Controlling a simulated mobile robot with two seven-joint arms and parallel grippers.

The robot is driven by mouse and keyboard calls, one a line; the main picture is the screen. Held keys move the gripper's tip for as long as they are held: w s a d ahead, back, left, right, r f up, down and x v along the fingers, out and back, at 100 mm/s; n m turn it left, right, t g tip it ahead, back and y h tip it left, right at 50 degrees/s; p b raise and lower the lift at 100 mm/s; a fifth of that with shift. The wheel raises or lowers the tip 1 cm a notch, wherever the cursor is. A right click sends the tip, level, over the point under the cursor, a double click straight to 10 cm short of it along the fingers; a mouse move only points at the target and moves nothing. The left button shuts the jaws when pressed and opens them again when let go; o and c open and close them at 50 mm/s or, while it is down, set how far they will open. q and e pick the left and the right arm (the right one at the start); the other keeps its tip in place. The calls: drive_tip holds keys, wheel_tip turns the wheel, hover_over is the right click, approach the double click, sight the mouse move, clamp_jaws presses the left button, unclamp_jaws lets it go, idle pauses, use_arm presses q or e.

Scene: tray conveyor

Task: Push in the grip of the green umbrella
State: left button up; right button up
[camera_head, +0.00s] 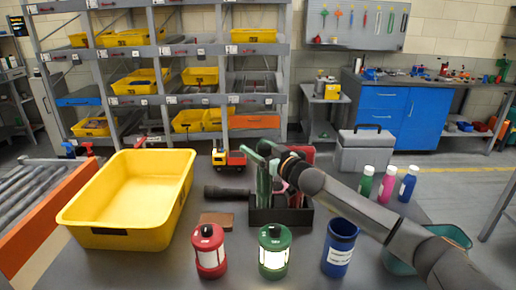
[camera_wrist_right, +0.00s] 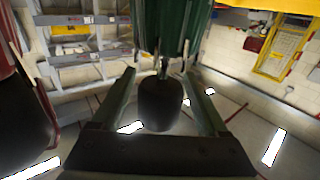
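The green umbrella (camera_wrist_right: 180,22) shows in the right wrist view, with a short bare shaft and a black grip (camera_wrist_right: 160,104). My right gripper (camera_wrist_right: 160,74) has its two fingers apart, one on each side of the grip, with a gap visible on both sides. In the head view my right gripper (camera_head: 264,152) is over the black holder (camera_head: 262,216), where a green upright part shows; the arm and fingers hide much of it. A red umbrella with a black grip (camera_wrist_right: 20,115) shows at the left of the wrist view. My left gripper is out of view.
A yellow bin (camera_head: 125,238) stands left on the table. Red (camera_head: 208,258) and green (camera_head: 273,262) lanterns and a blue cup (camera_head: 340,250) stand in front. A flashlight (camera_head: 227,192), toy truck (camera_head: 229,160), bottles (camera_head: 387,185) and teal bin (camera_head: 398,264) are around.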

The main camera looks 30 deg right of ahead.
clamp_jaws()
idle(0.4)
idle(0.8)
